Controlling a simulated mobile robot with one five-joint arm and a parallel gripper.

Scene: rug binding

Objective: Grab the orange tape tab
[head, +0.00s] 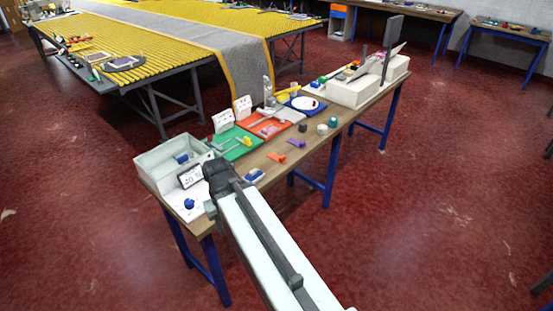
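A small orange tab (276,157) lies flat on the bare wood of the narrow workbench (315,137), near its front edge. A purple tab (297,143) lies just to its right and behind it. My arm reaches in from the bottom of the head view, over the left part of the bench. My gripper (212,190) is at the arm's far end, left of the orange tab and apart from it. Its fingers cannot be made out behind the dark wrist, so whether it is open or shut does not show.
Green (234,143) and orange (270,123) mats with tools lie behind the tabs. A blue-and-white item (254,175) lies between my arm and the orange tab. Red floor lies open in front.

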